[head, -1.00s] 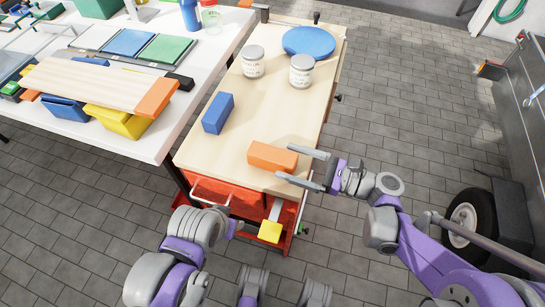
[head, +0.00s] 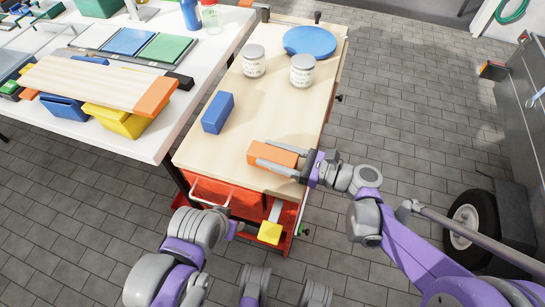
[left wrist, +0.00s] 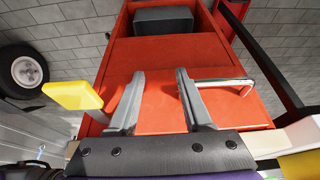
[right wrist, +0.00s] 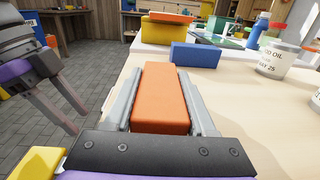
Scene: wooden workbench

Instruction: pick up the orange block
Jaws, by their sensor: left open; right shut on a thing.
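The orange block (head: 272,153) lies on the wooden top of the red workbench, near its front right edge. My right gripper (head: 262,155) reaches in from the right and is shut on the orange block, one finger on each long side. In the right wrist view the orange block (right wrist: 160,98) sits between both fingers (right wrist: 162,92). I cannot tell any gap between the block and the bench top. My left gripper (left wrist: 155,90) is open and empty, low in front of the bench's red front, which fills much of the left wrist view.
A blue block (head: 217,113) stands left of the orange block. Two labelled cans (head: 302,70) and a blue disc (head: 309,41) are at the back. A white table (head: 150,150) with planks and bins adjoins on the left. The middle of the wooden top (head: 255,110) is clear.

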